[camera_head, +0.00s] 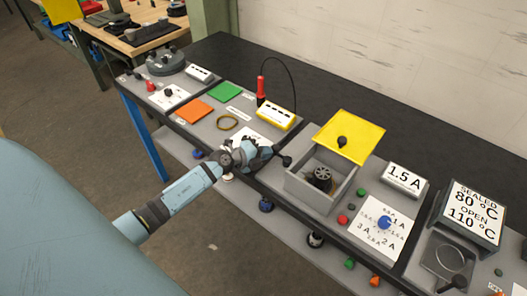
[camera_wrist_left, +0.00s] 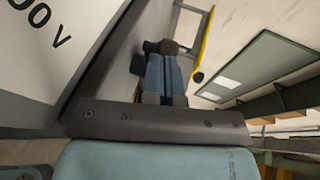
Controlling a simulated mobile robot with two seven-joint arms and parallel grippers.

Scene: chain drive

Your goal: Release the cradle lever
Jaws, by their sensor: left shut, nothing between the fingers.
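My left gripper (camera_head: 272,152) reaches in from the left in the head view, and its fingers are shut with nothing between them. A dark round knob (camera_head: 287,161), which looks like a lever end, is just right of the fingertips, beside a grey open box (camera_head: 307,195). I cannot tell whether the fingers touch it. A dark, ribbed round part (camera_head: 320,178) sits inside the box. A yellow lid (camera_head: 351,137) with a black knob stands raised at the back of the box. In the left wrist view the blue-and-black fingers (camera_wrist_left: 163,75) lie together; dark shapes show around their tips.
Left of the box are a yellow-edged meter (camera_head: 275,116), a red probe (camera_head: 261,88), and orange (camera_head: 196,112) and green pads. Right of it are a blue dial (camera_head: 384,222), a 1.5 A display (camera_head: 404,178) and a temperature sign (camera_head: 473,212). The black rear bench strip is clear.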

